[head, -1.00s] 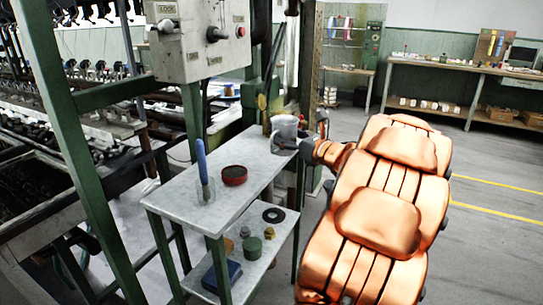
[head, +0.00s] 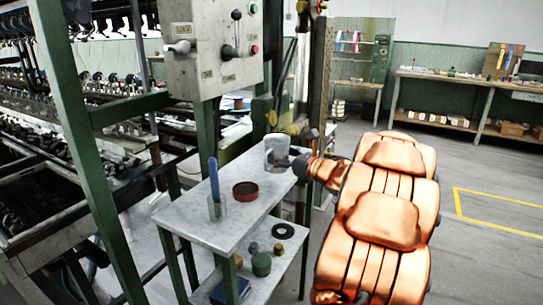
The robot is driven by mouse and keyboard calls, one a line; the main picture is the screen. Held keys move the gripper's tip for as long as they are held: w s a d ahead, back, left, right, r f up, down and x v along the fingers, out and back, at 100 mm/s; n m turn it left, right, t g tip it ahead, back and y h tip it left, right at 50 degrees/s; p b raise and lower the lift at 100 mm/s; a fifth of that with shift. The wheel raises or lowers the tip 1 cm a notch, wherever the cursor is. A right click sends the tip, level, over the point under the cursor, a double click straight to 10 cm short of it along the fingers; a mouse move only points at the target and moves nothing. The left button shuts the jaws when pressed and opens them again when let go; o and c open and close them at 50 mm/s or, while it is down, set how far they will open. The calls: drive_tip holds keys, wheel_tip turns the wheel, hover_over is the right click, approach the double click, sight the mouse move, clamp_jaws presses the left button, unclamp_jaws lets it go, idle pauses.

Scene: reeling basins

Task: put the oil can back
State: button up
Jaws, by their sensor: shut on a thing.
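A grey can (head: 277,152), which I take to be the oil can, is at the far right end of the grey-topped table (head: 225,228). It looks upright. My gripper (head: 292,164) reaches it from the right and is shut on its side. The fingers are small and dark here, and part of the can's right side is hidden by them. I cannot tell whether the can's base touches the tabletop.
A red round tin (head: 245,191) and a clear holder (head: 217,208) with a blue-handled tool stand on the tabletop. The lower shelf bears a green tin (head: 261,264), a black ring (head: 283,231) and a blue box (head: 229,291). A green machine post (head: 75,120) rises at left.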

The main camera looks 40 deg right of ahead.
drive_tip(key=w, duration=0.2)
drive_tip(key=w+d, duration=0.1)
drive_tip(key=w, duration=0.1)
drive_tip(key=w+d+p, duration=0.1)
drive_tip(key=w, duration=0.1)
drive_tip(key=shift+w+f, duration=0.25)
drive_tip(key=shift+w, duration=0.1)
drive_tip(key=shift+w+f, duration=0.25)
drive_tip(key=shift+s+f+p, duration=0.1)
drive_tip(key=shift+f+p, duration=0.35)
drive_tip(key=shift+f, duration=1.1)
drive_tip(key=shift+f+b, duration=0.2)
drive_tip(key=shift+b, duration=0.2)
drive_tip(key=o, duration=1.4)
